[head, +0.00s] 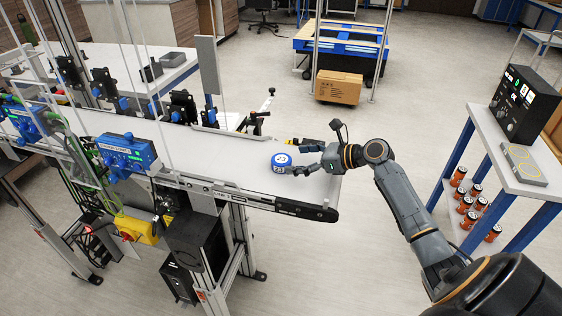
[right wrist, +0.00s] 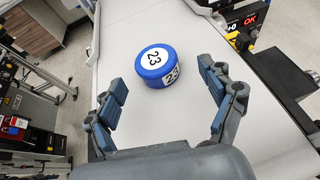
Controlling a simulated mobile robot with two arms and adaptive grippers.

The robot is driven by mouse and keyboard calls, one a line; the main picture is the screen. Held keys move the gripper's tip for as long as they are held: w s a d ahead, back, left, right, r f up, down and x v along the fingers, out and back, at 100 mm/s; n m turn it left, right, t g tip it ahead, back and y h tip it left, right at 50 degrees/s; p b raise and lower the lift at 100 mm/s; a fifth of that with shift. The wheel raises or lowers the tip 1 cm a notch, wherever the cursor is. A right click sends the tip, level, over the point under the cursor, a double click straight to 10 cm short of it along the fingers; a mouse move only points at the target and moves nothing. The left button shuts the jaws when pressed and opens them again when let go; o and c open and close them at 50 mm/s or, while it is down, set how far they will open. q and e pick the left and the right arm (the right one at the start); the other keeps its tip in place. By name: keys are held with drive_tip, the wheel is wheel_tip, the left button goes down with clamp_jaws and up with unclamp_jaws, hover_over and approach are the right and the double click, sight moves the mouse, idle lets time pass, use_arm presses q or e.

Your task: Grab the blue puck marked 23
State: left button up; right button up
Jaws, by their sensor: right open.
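The blue puck marked 23 (head: 281,161) lies flat on the white conveyor belt (head: 230,150) near its right end. It has a white label on top and another on its side. In the right wrist view the puck (right wrist: 159,65) sits just beyond the fingertips, roughly centred between them. My right gripper (head: 303,160) reaches in from the right, low over the belt. It is open and empty, with its fingers spread to either side in the right wrist view (right wrist: 163,83). My left gripper is not in view.
Blue sensor boxes (head: 128,152) and dark brackets line the belt's sides. A cardboard box (head: 338,87) sits on the floor behind. A shelf with several orange cans (head: 459,176) stands at the right.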

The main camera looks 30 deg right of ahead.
sight(288, 161)
drive_tip(key=p+x, duration=0.1)
drive_tip(key=x, duration=0.4)
drive_tip(key=shift+s+a+r+p, duration=0.1)
drive_tip(key=shift+a+p, duration=0.15)
drive_tip(key=shift+p, duration=0.1)
drive_tip(key=shift+a, duration=0.1)
drive_tip(key=c, duration=1.3)
